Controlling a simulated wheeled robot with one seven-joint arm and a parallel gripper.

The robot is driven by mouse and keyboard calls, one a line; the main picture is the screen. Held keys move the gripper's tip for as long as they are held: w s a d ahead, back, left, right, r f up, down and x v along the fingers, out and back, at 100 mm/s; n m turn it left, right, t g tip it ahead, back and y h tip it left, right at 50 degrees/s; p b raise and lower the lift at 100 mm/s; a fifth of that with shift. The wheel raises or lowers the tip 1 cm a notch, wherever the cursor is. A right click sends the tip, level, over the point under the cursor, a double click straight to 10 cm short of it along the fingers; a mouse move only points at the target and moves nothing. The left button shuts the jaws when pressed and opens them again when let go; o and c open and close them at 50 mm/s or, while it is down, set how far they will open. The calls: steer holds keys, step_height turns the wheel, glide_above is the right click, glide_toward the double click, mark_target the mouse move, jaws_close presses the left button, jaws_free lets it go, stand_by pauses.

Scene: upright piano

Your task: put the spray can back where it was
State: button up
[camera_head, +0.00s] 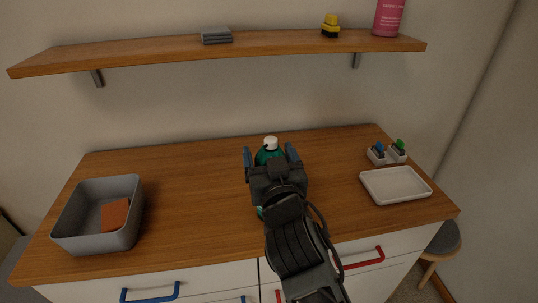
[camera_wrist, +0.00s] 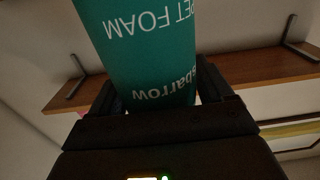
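The spray can (camera_head: 268,154) is teal with a white cap and stands upright between the two fingers of my gripper (camera_head: 270,156), over the middle of the wooden top. In the wrist view, its teal side with upside-down white lettering (camera_wrist: 150,55) fills the space between the fingers (camera_wrist: 158,92). The fingers lie close along both sides of the can, and my gripper looks shut on it. My wrist hides most of the can's lower part, so I cannot tell whether its base touches the wood.
A grey bin (camera_head: 70,235) with an orange-brown block (camera_head: 116,214) stands left on the wooden top (camera_head: 190,190). A white tray (camera_head: 395,185) and a small holder with blue and green items (camera_head: 387,156) are right. The wall shelf (camera_head: 130,52) holds a pink bottle (camera_head: 389,17), yellow-black object (camera_head: 331,26) and grey stack (camera_head: 216,35).

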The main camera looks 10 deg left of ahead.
steer(key=shift+o, duration=1.1)
steer(key=shift+r, duration=0.1)
steer(key=b+v, duration=0.1)
steer(key=v, duration=1.1)
steer(key=s+d+f+m+g+h, duration=0.1)
steer(key=s+d+f, duration=0.45)
steer(key=s, duration=0.25)
steer(key=s+d+f+h, duration=0.1)
steer(key=s+d+f, duration=0.4)
steer(key=s+d, duration=0.3)
steer(key=s+d+r+m+h, duration=0.1)
steer(key=s+d, duration=0.3)
steer(key=s, duration=0.5)
steer(key=s+d+r+m+g+h, duration=0.1)
steer(key=s+d, duration=0.4)
steer(key=s, duration=0.5)
steer(key=shift+s+r+g+h, duration=0.35)
steer(key=shift+r+h, duration=0.15)
steer(key=shift+r, duration=0.2)
steer(key=shift+d, duration=0.15)
